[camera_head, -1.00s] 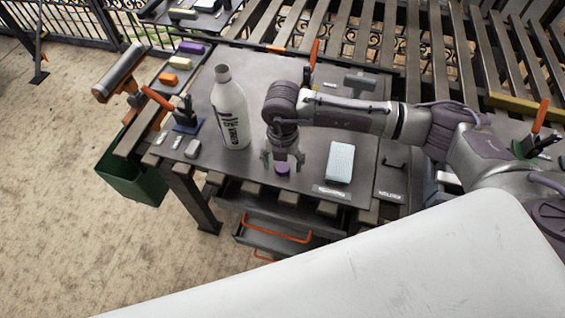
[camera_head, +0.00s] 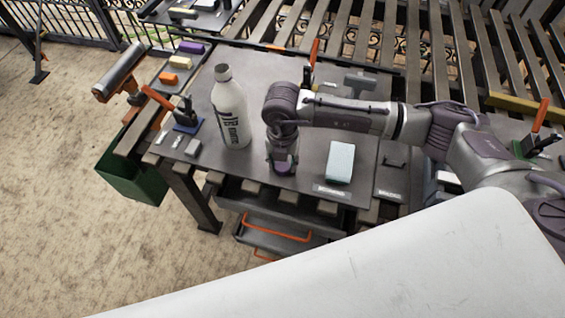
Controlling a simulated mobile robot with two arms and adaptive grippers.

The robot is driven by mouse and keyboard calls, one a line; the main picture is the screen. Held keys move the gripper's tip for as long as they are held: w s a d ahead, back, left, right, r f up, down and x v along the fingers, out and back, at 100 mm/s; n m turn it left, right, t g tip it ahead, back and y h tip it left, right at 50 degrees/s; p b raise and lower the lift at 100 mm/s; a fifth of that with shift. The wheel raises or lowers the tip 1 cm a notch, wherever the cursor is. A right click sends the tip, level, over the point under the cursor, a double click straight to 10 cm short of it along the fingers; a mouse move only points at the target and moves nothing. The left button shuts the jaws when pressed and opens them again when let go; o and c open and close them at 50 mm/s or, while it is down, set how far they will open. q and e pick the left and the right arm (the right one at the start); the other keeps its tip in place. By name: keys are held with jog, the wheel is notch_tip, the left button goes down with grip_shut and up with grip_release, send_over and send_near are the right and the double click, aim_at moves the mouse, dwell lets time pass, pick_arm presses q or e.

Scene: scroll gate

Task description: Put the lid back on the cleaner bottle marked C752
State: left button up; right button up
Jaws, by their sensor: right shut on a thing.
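The white cleaner bottle (camera_head: 231,112) stands upright on the grey table, left of my right gripper. Its dark lettering is too small to read for sure, and its top looks grey. The purple lid (camera_head: 283,168) is at the table's front part. My right gripper (camera_head: 283,163) points down and is shut on the lid, low at the table top. I cannot tell whether the lid still touches the table. The gripper's fingers hide part of the lid. My left gripper does not show.
A pale blue sponge block (camera_head: 340,161) lies right of my right gripper. A dark clamp-like tool on a blue base (camera_head: 187,124) stands at the left. A hammer-like tool (camera_head: 360,82) lies behind. A green bin (camera_head: 133,172) hangs at the left edge.

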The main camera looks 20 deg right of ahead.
aim_at(282, 164)
jog(key=shift+r, duration=0.5)
notch_tip(282, 164, up, 3)
jog(key=shift+w+f+b, duration=0.1)
jog(key=shift+f+b, duration=0.05)
jog(key=shift+b, duration=0.7)
jog(key=s+a+r+b, duration=0.2)
jog(key=s+a+r, duration=0.5)
jog(key=s+a, duration=0.1)
jog(key=shift+s+r+b, duration=0.15)
jog(key=shift+s+b, duration=0.2)
